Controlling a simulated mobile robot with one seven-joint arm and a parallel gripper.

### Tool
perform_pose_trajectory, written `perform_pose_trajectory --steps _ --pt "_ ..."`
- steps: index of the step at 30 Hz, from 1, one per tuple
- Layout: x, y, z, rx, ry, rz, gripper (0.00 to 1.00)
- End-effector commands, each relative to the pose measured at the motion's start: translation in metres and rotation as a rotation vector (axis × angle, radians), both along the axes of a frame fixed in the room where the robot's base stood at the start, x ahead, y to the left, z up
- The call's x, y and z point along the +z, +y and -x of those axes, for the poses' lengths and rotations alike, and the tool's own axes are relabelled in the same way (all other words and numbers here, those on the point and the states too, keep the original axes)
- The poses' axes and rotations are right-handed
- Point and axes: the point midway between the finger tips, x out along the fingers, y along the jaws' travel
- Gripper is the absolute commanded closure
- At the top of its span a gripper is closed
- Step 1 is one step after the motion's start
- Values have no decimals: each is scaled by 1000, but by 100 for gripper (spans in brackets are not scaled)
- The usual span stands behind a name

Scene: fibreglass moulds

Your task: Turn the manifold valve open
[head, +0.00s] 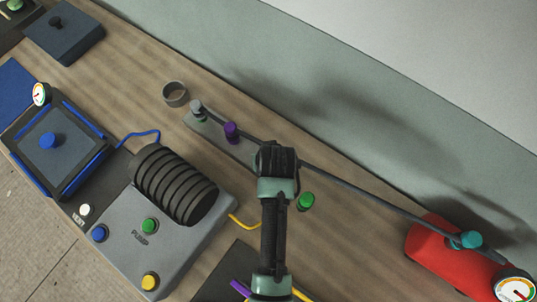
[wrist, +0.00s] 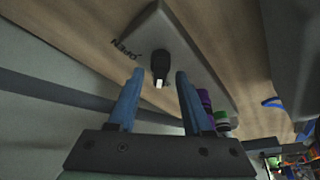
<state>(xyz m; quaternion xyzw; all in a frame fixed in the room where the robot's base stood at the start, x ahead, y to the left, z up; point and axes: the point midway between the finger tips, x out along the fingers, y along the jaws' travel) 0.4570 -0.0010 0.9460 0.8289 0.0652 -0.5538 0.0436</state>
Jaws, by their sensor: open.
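The manifold is a grey plate (wrist: 190,45) on the wooden bench, with dark lettering at one end; part of it shows in the head view (head: 205,124). On it stands a black valve handle (wrist: 160,64) with a white tip. My gripper (wrist: 159,75) is open, its two blue fingers pointing at the plate. The handle appears in the gap between the fingertips, with a gap on each side; I cannot tell whether the tips reach down around it. In the head view my arm hides the black handle and my fingers. A purple fitting (head: 232,131) stands on the plate.
A green fitting (head: 305,202) is right of my arm. A dark rod runs along the back to a red tank (head: 437,254) with a gauge (head: 517,290). A pump (head: 172,238) stands front left. A grey ring (head: 175,94) lies behind; the wall rises beyond.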

Motion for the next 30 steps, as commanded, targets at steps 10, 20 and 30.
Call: perform_pose_trajectory --steps 10,20,30 --pt "0 0 0 0 0 0 100" --pt "1 0 0 -10 0 0 100" --pt "2 2 0 -165 1 2 100"
